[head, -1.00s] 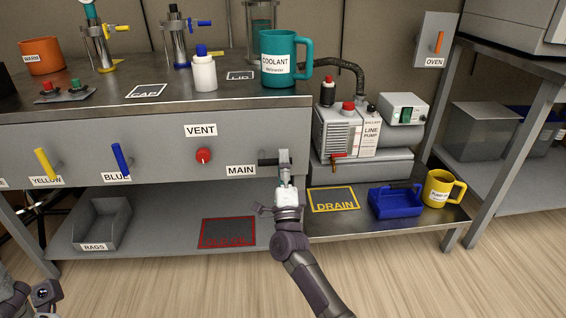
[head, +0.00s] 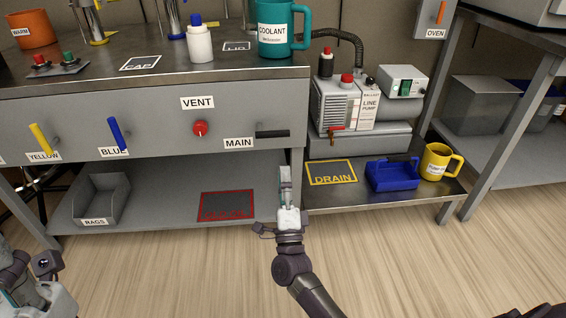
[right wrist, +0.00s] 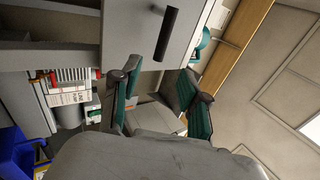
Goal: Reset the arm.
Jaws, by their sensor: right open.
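My right gripper (head: 286,172) is in the middle of the head view, below and just right of the black MAIN handle (head: 272,134) on the grey panel. The handle lies level and the gripper is apart from it. In the right wrist view, my right gripper (right wrist: 160,92) has its two green-padded fingers spread with nothing held between them. The black handle (right wrist: 167,33) shows beyond the fingers there. Part of my left arm (head: 40,280) shows at the lower left corner of the head view; its jaws cannot be made out.
The panel has a red VENT knob (head: 200,128), a blue lever (head: 117,133) and a yellow lever (head: 42,139). The teal COOLANT mug (head: 284,28) stands on the bench above. A pump (head: 346,105), blue tray (head: 392,176) and yellow mug (head: 438,161) are right. Floor in front is clear.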

